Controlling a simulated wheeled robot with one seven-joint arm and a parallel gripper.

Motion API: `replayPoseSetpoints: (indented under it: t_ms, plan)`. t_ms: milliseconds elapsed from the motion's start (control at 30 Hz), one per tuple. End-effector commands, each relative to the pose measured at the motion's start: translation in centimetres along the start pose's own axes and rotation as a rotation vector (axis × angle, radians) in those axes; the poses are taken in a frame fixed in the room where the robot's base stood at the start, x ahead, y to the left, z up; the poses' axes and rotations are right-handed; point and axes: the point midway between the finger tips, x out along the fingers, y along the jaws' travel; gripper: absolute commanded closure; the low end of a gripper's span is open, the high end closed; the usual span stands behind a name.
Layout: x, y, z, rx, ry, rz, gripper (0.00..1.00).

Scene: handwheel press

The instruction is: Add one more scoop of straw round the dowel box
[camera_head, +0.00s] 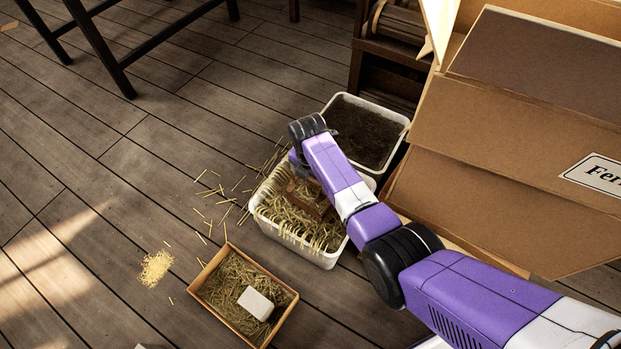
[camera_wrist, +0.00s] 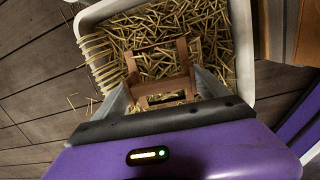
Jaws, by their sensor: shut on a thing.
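A white bin of straw (camera_head: 304,250) stands on the floor in the middle of the head view; its rim (camera_wrist: 246,45) also shows in the wrist view. A brown wooden scoop (camera_head: 312,198) is in it, resting in or just over the straw. My gripper (camera_wrist: 162,90) is over this bin and shut on the scoop (camera_wrist: 158,84), whose frame shows between the fingers. My arm hides part of the bin in the head view. A small pale box (camera_head: 256,303), seemingly the dowel box, lies on straw inside an open shallow crate (camera_head: 207,268) nearer the camera.
A second white bin with dark contents (camera_head: 362,135) stands just behind the straw bin. Large cardboard boxes (camera_head: 500,150) fill the right. Loose straw lies on the floor left of the bin, with a small yellowish pile (camera_head: 156,267). The floor at left is mostly clear.

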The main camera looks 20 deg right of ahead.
Motion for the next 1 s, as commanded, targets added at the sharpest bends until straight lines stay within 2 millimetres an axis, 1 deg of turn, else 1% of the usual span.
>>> replayPoseSetpoints:
  t_ms: [133,267,800,1000]
  plan:
    - [0.3,0.2,0.1,-0.069,0.003,0.0,0.63]
    - [-0.3,0.3,0.2,-0.082,0.003,-0.002,0.63]
    - [-5.9,1.0,0.8,-0.083,0.001,-0.033,0.63]
    - [-7.4,1.2,1.0,-0.084,0.001,-0.044,0.63]
